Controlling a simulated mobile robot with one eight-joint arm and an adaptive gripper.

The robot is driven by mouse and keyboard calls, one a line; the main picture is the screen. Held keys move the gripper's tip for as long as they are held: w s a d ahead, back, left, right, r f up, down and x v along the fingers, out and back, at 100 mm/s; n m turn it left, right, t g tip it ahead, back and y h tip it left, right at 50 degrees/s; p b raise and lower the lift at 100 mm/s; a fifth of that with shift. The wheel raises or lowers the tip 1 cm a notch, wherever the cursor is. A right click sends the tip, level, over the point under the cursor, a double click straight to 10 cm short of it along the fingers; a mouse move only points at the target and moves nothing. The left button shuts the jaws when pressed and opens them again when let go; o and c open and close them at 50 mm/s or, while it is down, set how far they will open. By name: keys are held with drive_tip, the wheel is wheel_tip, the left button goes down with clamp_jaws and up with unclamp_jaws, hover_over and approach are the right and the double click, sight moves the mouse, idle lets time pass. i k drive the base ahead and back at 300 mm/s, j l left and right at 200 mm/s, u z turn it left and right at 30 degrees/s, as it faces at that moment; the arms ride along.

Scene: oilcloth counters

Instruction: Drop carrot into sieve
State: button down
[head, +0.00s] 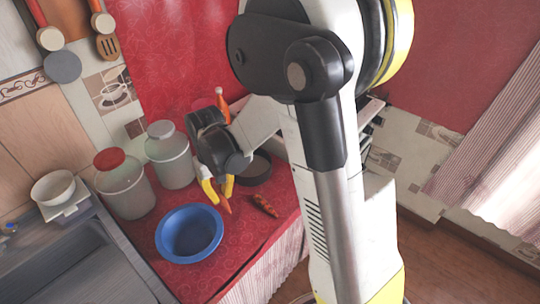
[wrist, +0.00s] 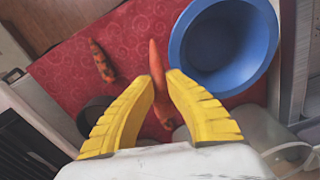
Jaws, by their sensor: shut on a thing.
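In the wrist view the carrot (wrist: 155,58) sticks out between the fingertips (wrist: 160,82), close beside the blue bowl's rim. The blue round bowl (head: 189,233) stands at the counter's front left, and also shows in the wrist view (wrist: 184,45). A dark, low round container (head: 254,170) stands behind and right of my gripper. Neither vessel shows a clear mesh, so I cannot tell which is the sieve.
A darker, spotted carrot-like piece (head: 265,205) lies on the red cloth (head: 238,250) near the right edge. Two jars, one red-lidded (head: 122,185) and one pale-lidded (head: 169,158), stand at the left. A sink (head: 65,265) lies left of the counter.

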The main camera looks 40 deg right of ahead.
sight(256, 171)
drive_tip(key=z, duration=0.55)
drive_tip(key=i+l+z, duration=0.15)
drive_tip(key=i+l, duration=0.25)
drive_tip(key=i, duration=0.15)
